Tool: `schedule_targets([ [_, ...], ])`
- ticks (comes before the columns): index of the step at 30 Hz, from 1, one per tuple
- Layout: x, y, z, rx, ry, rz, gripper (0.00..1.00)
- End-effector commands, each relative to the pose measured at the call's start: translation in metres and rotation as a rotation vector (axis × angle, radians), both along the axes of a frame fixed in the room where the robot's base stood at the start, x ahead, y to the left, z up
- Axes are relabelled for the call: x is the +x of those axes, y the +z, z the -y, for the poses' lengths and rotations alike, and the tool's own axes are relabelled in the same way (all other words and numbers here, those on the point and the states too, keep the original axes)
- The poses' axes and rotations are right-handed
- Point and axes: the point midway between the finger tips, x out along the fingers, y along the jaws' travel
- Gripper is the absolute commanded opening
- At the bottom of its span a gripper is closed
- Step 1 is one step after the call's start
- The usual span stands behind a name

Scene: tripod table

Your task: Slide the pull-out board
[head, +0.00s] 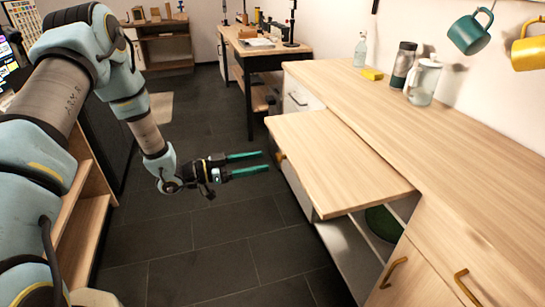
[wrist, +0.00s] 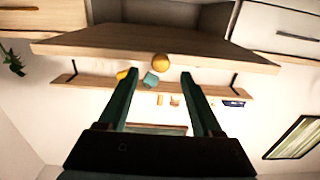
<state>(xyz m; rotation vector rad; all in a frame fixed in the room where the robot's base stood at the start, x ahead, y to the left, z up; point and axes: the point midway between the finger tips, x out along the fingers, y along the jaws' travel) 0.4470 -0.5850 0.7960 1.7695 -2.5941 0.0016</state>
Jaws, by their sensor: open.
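The pull-out board (head: 340,160) is a light wood slab, standing out from the counter in the head view. Its front edge faces my gripper. A round gold knob (head: 281,156) sits on that edge. In the wrist view the board (wrist: 90,47) spans the upper part, and the knob (wrist: 160,61) appears between the lines of my fingers, just past the tips. My gripper (head: 267,162) is open and empty, its two teal fingers pointing at the knob with a small gap. The fingers also frame the wrist view (wrist: 160,75).
The counter (head: 440,130) runs along the right wall, with a bottle, a flask and a jug (head: 422,82) on it. Drawers and cupboard doors with gold handles (head: 392,273) lie below. The dark tiled floor (head: 220,240) before the board is free.

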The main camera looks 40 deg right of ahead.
Motion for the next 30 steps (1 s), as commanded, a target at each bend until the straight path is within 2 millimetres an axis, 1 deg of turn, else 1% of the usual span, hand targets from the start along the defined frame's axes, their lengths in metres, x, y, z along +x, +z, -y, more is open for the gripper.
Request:
schedule_targets([
  [1,-0.004,0.002,0.009,-0.001,-0.003,0.000,0.66],
  [3,-0.008,0.002,0.020,0.000,-0.002,0.000,0.66],
  [6,-0.013,0.001,0.033,0.001,-0.001,0.000,0.66],
  [9,-0.016,0.001,0.041,0.000,0.000,0.001,0.66],
  [13,-0.018,0.000,0.046,0.001,0.002,0.000,0.66],
  [21,-0.018,0.000,0.047,0.002,0.002,0.001,0.65],
  [30,-0.018,0.000,0.047,0.002,0.002,0.001,0.32],
])
